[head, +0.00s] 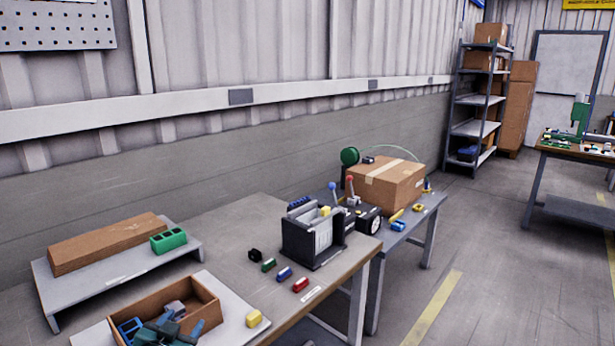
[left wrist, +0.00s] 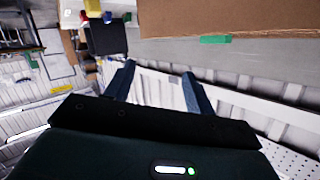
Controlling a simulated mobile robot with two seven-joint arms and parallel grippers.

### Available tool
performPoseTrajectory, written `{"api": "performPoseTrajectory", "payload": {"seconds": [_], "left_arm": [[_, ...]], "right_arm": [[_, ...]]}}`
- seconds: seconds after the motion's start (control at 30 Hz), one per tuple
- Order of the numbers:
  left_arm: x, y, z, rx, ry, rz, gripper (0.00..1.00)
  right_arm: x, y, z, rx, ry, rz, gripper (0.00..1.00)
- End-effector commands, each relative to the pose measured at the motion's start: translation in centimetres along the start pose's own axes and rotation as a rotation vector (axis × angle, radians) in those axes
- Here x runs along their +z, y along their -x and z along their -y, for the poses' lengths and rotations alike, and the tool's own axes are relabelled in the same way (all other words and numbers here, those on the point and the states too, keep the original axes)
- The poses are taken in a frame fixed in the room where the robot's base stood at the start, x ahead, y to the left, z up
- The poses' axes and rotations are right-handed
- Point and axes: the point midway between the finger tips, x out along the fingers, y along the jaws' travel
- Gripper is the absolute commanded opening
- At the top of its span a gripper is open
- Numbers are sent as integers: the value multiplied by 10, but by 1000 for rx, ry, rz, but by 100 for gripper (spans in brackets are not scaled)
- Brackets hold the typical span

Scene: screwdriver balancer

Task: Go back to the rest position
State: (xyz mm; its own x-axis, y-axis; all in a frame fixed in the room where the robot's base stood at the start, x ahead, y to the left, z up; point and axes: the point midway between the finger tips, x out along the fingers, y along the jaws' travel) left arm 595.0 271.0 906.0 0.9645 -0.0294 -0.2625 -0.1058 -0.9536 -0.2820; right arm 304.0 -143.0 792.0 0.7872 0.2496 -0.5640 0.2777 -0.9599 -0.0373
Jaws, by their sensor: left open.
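My left gripper (head: 172,322) is at the bottom left of the head view, in front of or over the open brown bin (head: 204,296). In the left wrist view its two blue fingers (left wrist: 158,70) are spread apart with nothing between them. The gripper hides part of the bin's contents, and I cannot tell its height above them. A grey piece (head: 176,307) and blue parts show in the bin. My right gripper is in neither view.
Small coloured blocks lie before a black-and-grey holder (head: 312,235). A cardboard box (head: 385,185) stands on the farther table. The wall is behind.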

Motion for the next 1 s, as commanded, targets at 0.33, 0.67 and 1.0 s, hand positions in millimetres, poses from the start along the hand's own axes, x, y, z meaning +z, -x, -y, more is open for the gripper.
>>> {"api": "performPoseTrajectory", "payload": {"seconds": [0.33, 0.67, 1.0], "left_arm": [[120, 167, -146, 229, 135, 208, 54], [137, 247, -185, 292, 220, 296, 54], [138, 248, -186, 293, 221, 298, 54]], "right_arm": [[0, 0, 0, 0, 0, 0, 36], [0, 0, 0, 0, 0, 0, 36], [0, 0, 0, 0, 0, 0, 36]]}}
